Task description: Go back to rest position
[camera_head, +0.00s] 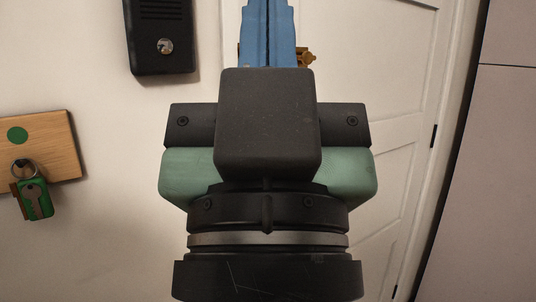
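My gripper (268,10) shows in the head view at the top centre, in front of the door. Its two blue fingers are side by side with only a thin dark line between them, so it looks shut, and I see nothing held. The fingers run up to the top edge of the picture, so their far ends may be cut off.
A white panelled door (400,120) stands behind my gripper, with a brass fitting (306,58) partly hidden by the fingers. At left, a black intercom box (160,25) and a wooden board (60,140) with green-tagged keys (36,200) are on the wall.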

